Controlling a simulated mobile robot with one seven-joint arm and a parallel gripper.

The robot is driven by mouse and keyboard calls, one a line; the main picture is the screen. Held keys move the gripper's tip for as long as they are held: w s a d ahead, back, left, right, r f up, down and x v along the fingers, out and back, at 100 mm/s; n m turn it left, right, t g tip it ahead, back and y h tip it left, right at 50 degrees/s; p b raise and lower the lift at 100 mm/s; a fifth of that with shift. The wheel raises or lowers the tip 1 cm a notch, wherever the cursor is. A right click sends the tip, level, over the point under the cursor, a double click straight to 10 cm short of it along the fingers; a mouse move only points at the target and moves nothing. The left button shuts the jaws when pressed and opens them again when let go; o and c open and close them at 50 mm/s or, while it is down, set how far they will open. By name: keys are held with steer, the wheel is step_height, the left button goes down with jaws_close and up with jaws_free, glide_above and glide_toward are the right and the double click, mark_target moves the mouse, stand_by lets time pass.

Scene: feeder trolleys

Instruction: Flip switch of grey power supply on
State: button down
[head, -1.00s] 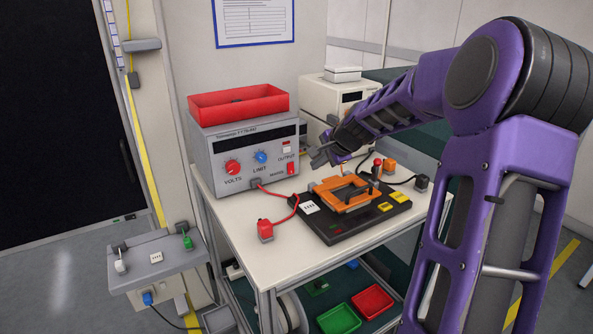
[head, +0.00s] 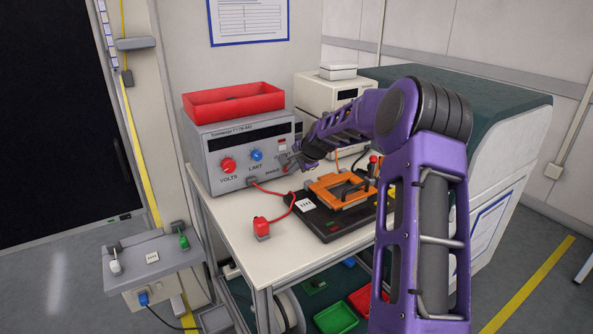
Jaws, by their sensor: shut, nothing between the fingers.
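The grey power supply (head: 214,152) stands at the back left of the white table. Its front has a red knob (head: 228,165) marked VOLTS, a blue knob (head: 256,155) and a dark display. My gripper (head: 288,163) is shut and empty at the lower right of this front, close to it; I cannot tell whether it touches. The red mains switch in that corner is hidden behind my gripper, so its position does not show.
A red tray (head: 234,104) sits on the power supply. A black fixture with an orange frame (head: 343,189) and a red plug (head: 262,227) lie on the table (head: 235,229). A cream box (head: 318,97) stands behind my arm.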

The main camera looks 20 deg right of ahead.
steer(key=shift+w, duration=0.1)
steer(key=shift+w+a+f, duration=0.1)
steer(key=shift+w+a, duration=0.05)
steer(key=shift+w, duration=0.05)
steer(key=shift+s, duration=0.1)
stand_by(0.3)
steer(key=shift+r+p, duration=0.55)
steer(key=shift+r, duration=0.35)
